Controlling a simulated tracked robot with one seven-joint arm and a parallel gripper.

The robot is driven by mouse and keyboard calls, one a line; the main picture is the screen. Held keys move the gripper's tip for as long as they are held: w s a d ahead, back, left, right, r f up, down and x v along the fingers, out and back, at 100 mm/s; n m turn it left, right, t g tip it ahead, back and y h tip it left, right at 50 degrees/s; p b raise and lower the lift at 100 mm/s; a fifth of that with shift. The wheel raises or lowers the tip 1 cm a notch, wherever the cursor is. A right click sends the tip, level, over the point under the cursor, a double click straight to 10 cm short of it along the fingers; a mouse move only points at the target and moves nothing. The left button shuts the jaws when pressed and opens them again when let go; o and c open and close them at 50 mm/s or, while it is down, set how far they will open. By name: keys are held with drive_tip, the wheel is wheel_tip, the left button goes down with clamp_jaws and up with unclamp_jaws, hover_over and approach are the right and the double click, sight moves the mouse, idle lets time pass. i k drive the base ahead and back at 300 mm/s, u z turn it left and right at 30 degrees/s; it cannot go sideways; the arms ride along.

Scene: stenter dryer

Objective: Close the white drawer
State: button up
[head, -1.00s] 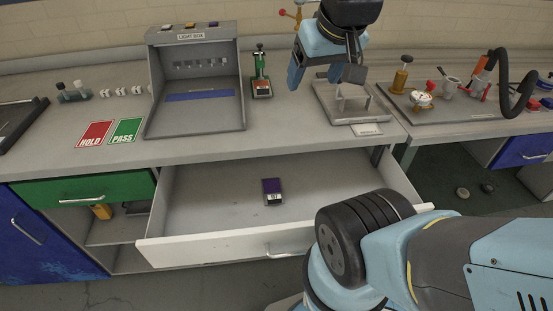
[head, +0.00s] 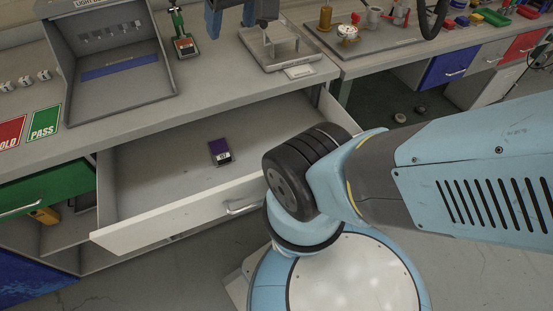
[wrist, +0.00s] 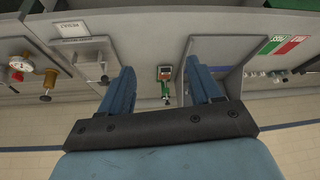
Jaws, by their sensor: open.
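The white drawer (head: 176,224) is pulled well out from under the grey bench in the head view. Its silver handle (head: 243,208) is on the front, partly beside my arm's black joint. A small purple-topped block (head: 220,152) lies inside on the drawer floor. My gripper (head: 236,32) shows at the top edge of the head view, above the bench top and away from the drawer. In the wrist view my gripper (wrist: 160,88) has its two blue fingers spread wide with nothing held between them. The wrist view does not clearly show the drawer.
A grey light box (head: 115,60) stands on the bench at left, with a green-handled device (head: 183,38) beside it. A metal fixture plate (head: 283,48) is at right. The open green drawer front (head: 45,188) is left of the white drawer. My arm overhangs the white drawer's right side.

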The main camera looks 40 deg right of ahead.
sight(151, 188)
drive_tip(key=k, duration=0.45)
drive_tip(key=z, duration=1.3)
drive_tip(key=k, duration=1.4)
drive_tip(key=u, duration=0.95)
drive_tip(key=i, duration=1)
drive_tip(key=z, duration=0.1)
